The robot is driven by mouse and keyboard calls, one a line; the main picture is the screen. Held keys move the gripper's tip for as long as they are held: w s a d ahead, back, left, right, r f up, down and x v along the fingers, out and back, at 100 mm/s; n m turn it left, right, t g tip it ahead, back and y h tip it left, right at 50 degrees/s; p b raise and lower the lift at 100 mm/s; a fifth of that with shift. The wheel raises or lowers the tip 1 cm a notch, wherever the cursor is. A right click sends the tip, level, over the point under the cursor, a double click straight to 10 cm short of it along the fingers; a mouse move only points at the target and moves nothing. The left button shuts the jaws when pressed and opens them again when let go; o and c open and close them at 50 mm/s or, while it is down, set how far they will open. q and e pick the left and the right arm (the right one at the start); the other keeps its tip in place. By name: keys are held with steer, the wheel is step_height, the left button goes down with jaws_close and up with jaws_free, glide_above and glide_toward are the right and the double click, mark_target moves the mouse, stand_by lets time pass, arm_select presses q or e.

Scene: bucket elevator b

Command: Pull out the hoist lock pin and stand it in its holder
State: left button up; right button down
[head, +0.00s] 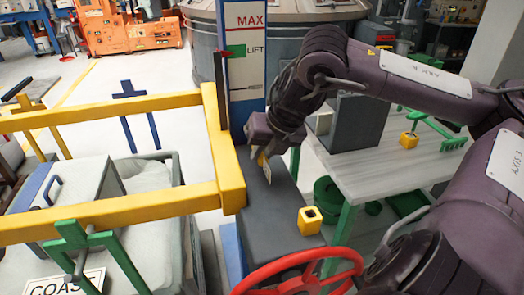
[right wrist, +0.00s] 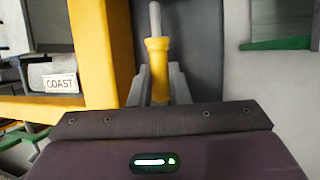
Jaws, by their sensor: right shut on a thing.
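The lock pin has a yellow grip and a pale grey shaft. In the right wrist view the pin (right wrist: 158,62) stands between my right fingers, its shaft pointing away and its far end in sight against a dark grey surface. My right gripper (right wrist: 157,88) is shut on the yellow grip. In the head view the right gripper (head: 274,172) is above the grey ledge beside the yellow frame, and the pin (head: 263,159) is mostly hidden. A yellow block with a dark square hole, seemingly the holder (head: 310,220), stands on the ledge (head: 276,205), apart from the gripper. My left gripper is not in view.
The yellow frame (head: 228,165) is close to the left of my gripper. A red handwheel (head: 300,258) stands in front. A table (head: 365,160) at right bears another yellow block (head: 409,140) and green tools.

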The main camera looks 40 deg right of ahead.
mark_target(269, 172)
steer(key=shift+s+a+b, duration=0.25)
steer(key=shift+s+b, duration=0.25)
steer(key=shift+s+a+b, duration=0.25)
steer(key=shift+s+b, duration=0.2)
steer(key=shift+s, duration=0.05)
steer(key=shift+s+a+f+b, duration=0.15)
steer(key=shift+s+a+b, duration=0.25)
steer(key=shift+s+b, duration=0.35)
steer(key=shift+s+a+b, duration=0.3)
steer(key=shift+s+b, duration=0.15)
steer(key=shift+s, duration=0.05)
steer(key=shift+s+a+b, duration=0.3)
steer(key=shift+s+b, duration=0.1)
steer(key=shift+s, duration=0.1)
